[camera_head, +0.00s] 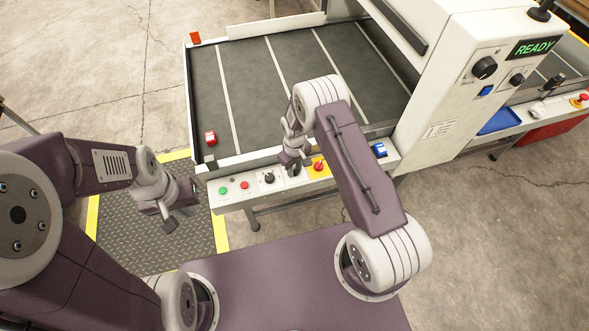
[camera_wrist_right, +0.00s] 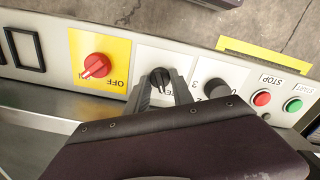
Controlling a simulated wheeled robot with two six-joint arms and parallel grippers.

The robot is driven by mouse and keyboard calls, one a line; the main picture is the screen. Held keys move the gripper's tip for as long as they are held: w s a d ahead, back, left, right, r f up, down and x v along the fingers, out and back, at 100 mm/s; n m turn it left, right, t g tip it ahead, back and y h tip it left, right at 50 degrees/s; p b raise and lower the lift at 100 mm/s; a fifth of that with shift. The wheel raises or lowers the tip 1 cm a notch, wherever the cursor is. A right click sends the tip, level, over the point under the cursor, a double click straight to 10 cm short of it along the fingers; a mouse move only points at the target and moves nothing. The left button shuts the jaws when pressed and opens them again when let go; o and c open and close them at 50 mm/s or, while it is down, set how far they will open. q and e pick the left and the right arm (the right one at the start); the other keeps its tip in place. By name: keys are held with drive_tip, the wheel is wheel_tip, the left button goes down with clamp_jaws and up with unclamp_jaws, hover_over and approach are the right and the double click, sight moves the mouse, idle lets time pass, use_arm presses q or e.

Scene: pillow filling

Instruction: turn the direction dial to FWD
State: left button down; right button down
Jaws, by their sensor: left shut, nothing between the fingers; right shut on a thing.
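The direction dial is a black knob (camera_wrist_right: 160,77) on a white plate of the control panel. My right gripper (camera_wrist_right: 163,84) is shut on it, one finger on each side. Lettering below the dial is mostly hidden by the fingers, and I cannot read where the dial points. In the head view my right gripper (camera_head: 292,170) is at the panel (camera_head: 235,201), hiding most of the dial. My left gripper (camera_head: 168,222) is shut and empty, hanging over the dark floor plate at the left.
Beside the dial are a red switch on yellow (camera_wrist_right: 97,66), a numbered black knob (camera_wrist_right: 217,87), a red stop button (camera_wrist_right: 262,98) and a green button (camera_wrist_right: 293,105). The conveyor bed (camera_head: 255,84) lies behind the panel. A cabinet display (camera_head: 533,47) reads READY.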

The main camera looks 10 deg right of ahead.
sight(295, 170)
drive_tip(key=m+b, duration=0.1)
drive_tip(key=m, duration=0.5)
drive_tip(key=shift+b, duration=0.3)
drive_tip(key=m, duration=0.3)
drive_tip(key=shift+m, duration=0.4)
drive_tip(key=shift+m+b, duration=0.45)
drive_tip(key=shift+m, duration=1.05)
drive_tip(key=c, duration=1.1)
unclamp_jaws()
wheel_tip(295, 170, up, 9)
drive_tip(key=shift+r, duration=0.1)
